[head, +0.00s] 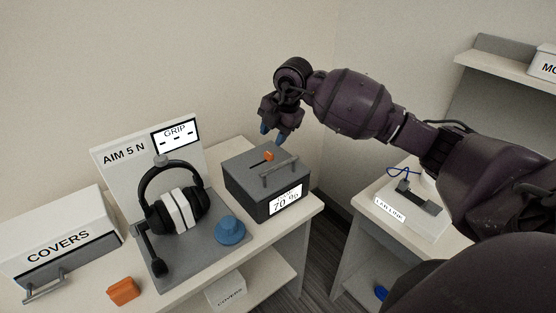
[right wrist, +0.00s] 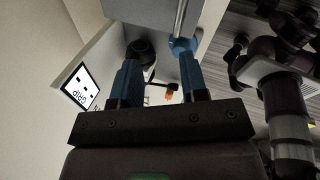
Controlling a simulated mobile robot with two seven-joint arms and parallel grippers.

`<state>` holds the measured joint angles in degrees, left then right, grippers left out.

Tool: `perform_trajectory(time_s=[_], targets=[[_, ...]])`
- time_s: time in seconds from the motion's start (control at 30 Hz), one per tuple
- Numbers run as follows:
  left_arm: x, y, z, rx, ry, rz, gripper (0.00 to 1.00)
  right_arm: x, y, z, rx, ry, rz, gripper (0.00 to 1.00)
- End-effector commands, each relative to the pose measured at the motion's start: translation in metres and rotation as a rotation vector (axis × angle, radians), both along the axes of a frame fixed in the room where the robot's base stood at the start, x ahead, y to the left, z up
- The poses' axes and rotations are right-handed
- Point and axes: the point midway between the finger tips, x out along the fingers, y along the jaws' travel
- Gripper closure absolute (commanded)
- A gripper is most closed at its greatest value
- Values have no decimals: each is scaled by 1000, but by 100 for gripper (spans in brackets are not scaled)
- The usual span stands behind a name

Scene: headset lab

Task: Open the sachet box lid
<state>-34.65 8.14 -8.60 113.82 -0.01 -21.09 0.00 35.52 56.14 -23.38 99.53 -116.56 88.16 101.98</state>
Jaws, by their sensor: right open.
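The sachet box (head: 240,186) is a dark grey box with a "70 %" label on its front, standing on the white table. Its lid (head: 243,162) lies flat and shut, with a grey bar handle (head: 279,173) and a small orange knob (head: 269,156) on top. My right gripper (head: 271,134) is above the back of the lid, pointing down, open and empty, apart from the handle. In the right wrist view its two blue fingers (right wrist: 160,72) are spread, and the handle bar (right wrist: 180,18) shows beyond them. My left gripper is not in view.
An orange block (head: 123,291) and a COVERS box (head: 62,232) are further left. A second table (head: 408,176) with a grey device (head: 418,197) stands right.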

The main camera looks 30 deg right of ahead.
Motion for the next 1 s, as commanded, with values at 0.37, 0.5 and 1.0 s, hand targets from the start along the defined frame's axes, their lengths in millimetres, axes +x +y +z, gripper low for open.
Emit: perform_trajectory(time_s=[0.37, 0.5, 1.0], targets=[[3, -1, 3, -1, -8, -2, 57, -14, -18, -9, -45, 113, -280, 60], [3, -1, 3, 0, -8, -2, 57, -11, -17, -23, -43, 112, -279, 60], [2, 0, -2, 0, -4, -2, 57, 4, -15, -99, -43, 111, -277, 60]])
